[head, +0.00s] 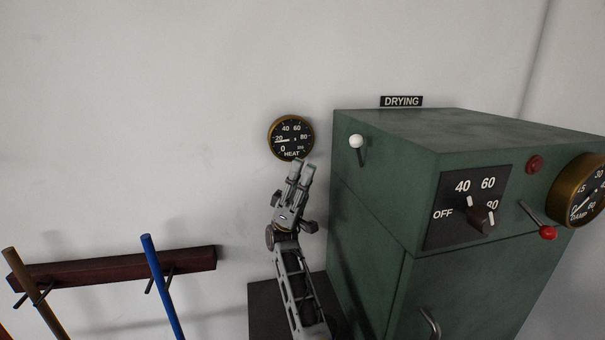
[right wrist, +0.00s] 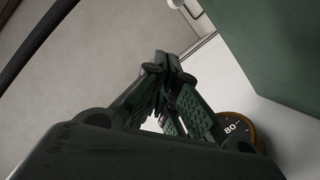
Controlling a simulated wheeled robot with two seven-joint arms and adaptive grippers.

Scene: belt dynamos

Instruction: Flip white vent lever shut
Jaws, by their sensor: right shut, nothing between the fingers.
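The white vent lever (head: 357,142) sticks out of the left side of the green drying cabinet (head: 385,180), near its top edge. Its white ball knob is at the upper end of a short dark stem, and the knob points up. My right gripper (head: 301,166) is to the left of the lever and a little lower, apart from it, with its fingers pointing up and shut on nothing. In the right wrist view the shut fingers (right wrist: 165,75) fill the middle. My left gripper is not in view.
A HEAT gauge (head: 291,137) is on the wall behind my right fingertips. The cabinet front holds a rotary dial (head: 482,219), a red-knobbed lever (head: 547,232) and a DAMP gauge (head: 580,192). A wooden rack (head: 110,269) with coloured poles is on the left wall.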

